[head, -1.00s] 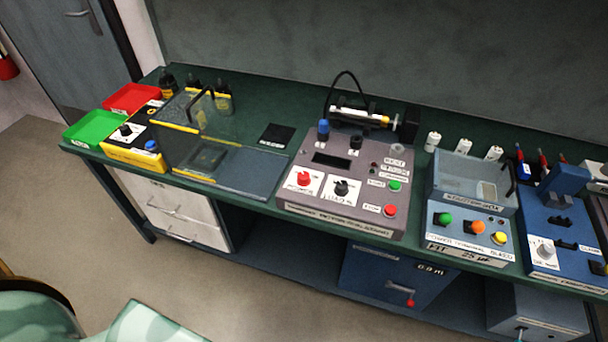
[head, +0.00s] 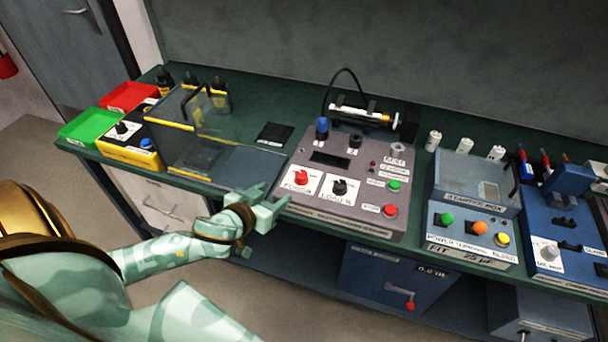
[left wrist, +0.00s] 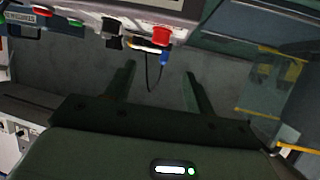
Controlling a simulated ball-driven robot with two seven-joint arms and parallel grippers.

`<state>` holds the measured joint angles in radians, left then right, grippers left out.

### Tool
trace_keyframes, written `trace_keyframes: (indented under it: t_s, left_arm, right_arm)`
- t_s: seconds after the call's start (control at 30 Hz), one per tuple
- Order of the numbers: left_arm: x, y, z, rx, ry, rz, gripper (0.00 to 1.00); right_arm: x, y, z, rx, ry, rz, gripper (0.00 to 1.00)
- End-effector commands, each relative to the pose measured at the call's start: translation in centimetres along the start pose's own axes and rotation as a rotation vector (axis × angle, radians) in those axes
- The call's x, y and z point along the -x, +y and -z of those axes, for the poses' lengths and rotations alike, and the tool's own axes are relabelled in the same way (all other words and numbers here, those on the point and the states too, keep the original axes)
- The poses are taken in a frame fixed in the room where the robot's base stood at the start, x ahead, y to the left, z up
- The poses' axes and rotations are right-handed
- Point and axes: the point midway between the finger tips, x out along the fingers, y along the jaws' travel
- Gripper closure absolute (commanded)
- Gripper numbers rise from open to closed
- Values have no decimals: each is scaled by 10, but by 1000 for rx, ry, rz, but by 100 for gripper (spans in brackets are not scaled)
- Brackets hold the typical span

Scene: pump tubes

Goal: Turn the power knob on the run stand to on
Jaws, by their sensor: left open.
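The run stand (head: 330,217) is a grey-purple box with a sloped panel on the green bench. Its power knob is the red knob (head: 301,178) on a white label at the panel's front left. A black knob (head: 340,188) sits to its right. My left gripper (head: 272,198) is open and empty, just in front and left of the stand's front left corner, apart from the red knob. In the left wrist view, the red knob (left wrist: 160,36) and the black knob (left wrist: 113,36) show beyond the two spread fingers (left wrist: 160,88). My right gripper is not in view.
A clear yellow-edged guard (head: 205,120) stands left of the run stand, close to my left arm. A grey-blue box with coloured buttons (head: 470,240) stands to the right. A red button (head: 390,210) and a green button (head: 393,186) are on the stand's right side.

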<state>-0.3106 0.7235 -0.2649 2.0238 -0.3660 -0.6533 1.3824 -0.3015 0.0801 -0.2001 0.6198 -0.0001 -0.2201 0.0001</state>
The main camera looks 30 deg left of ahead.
Motion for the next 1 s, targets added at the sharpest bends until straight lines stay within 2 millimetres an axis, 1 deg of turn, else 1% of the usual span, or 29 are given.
trace_keyframes:
  t_s: [0.3, 0.4, 0.5, 0.6, 0.7, 0.8, 1.0]
  left_arm:
    - [-80, -1, -2, -3, 2, 2, 46]
    - [-103, -1, -2, -2, 1, 1, 46]
    - [-122, 0, -2, -2, -1, 1, 46]
    - [-136, 0, -3, -1, -2, 0, 46]
    - [-144, 0, -2, -1, -2, 0, 46]
    - [-147, 0, -1, -1, -1, 0, 46]
    - [-147, 0, -1, -1, -2, 0, 46]
  right_arm:
    - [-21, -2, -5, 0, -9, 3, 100]
    - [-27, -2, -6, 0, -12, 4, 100]
    - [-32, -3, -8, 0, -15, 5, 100]
    - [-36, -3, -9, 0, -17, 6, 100]
    - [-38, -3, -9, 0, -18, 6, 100]
    - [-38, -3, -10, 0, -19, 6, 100]
    - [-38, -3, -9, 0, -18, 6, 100]
